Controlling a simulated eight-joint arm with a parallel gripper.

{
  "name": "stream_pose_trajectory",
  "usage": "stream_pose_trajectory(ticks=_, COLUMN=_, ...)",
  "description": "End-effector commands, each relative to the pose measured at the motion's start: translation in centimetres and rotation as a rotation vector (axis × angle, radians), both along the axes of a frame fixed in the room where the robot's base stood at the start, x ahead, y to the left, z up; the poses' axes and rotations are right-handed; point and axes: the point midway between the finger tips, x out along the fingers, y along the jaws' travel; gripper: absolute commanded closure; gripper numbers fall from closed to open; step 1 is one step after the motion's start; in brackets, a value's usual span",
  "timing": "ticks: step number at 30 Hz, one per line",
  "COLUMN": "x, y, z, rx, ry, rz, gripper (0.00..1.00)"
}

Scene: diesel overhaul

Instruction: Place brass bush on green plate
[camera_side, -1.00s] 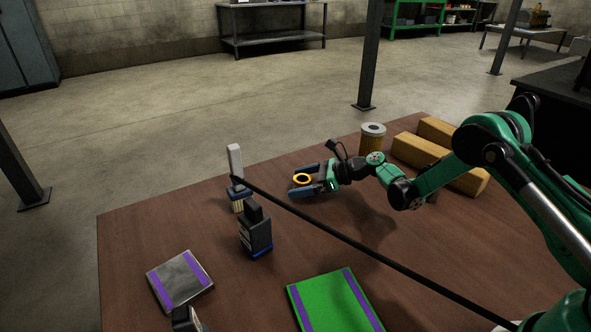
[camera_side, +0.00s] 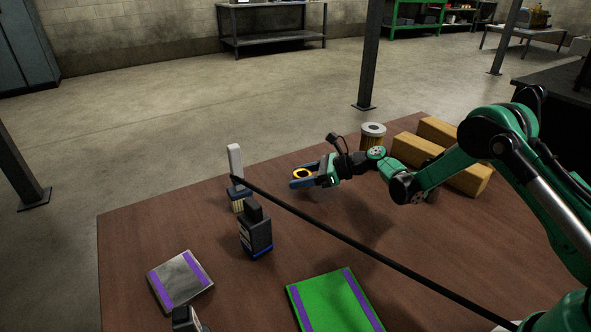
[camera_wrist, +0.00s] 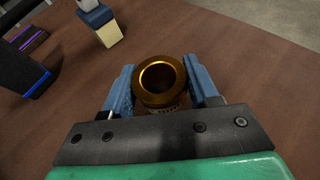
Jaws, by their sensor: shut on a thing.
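The brass bush (camera_side: 303,174) is a gold ring between the blue fingers of my gripper (camera_side: 302,178), above the far part of the table. In the wrist view the bush (camera_wrist: 160,80) sits upright between the two fingertips, its open bore facing the camera; my gripper (camera_wrist: 162,88) is shut on it. The green plate (camera_side: 330,303) with purple stripes along two edges lies at the near side of the table, cut by the picture's lower edge. My gripper is well behind the plate and apart from it.
A grey plate (camera_side: 180,281) with purple stripes lies at the left. A dark bottle (camera_side: 256,234) and a brush (camera_side: 236,170) stand between. A filter (camera_side: 373,135) and wooden blocks (camera_side: 446,148) are behind my arm. A dark rod crosses the side view in front.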

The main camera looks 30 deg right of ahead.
Motion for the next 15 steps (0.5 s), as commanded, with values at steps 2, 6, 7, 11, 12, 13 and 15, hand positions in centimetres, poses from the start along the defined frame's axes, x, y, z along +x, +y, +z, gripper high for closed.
stream_pose_trajectory(ticks=2, x=0.0, y=0.0, z=1.3, rx=0.001, ry=-0.001, rz=0.000, gripper=1.00)
stream_pose_trajectory(ticks=6, x=-0.1, y=0.0, z=4.8, rx=0.001, ry=-0.001, rz=0.000, gripper=1.00)
stream_pose_trajectory(ticks=7, x=0.0, y=0.0, z=5.7, rx=0.001, ry=-0.001, rz=0.000, gripper=1.00)
stream_pose_trajectory(ticks=11, x=-0.1, y=0.0, z=9.6, rx=0.001, ry=-0.001, rz=0.000, gripper=1.00)
stream_pose_trajectory(ticks=12, x=-0.1, y=0.0, z=10.7, rx=0.001, ry=-0.001, rz=0.000, gripper=1.00)
stream_pose_trajectory(ticks=13, x=-0.1, y=0.0, z=11.6, rx=0.001, ry=-0.001, rz=0.000, gripper=1.00)
stream_pose_trajectory(ticks=15, x=-0.1, y=0.0, z=13.6, rx=0.001, ry=0.000, rz=0.001, gripper=1.00)
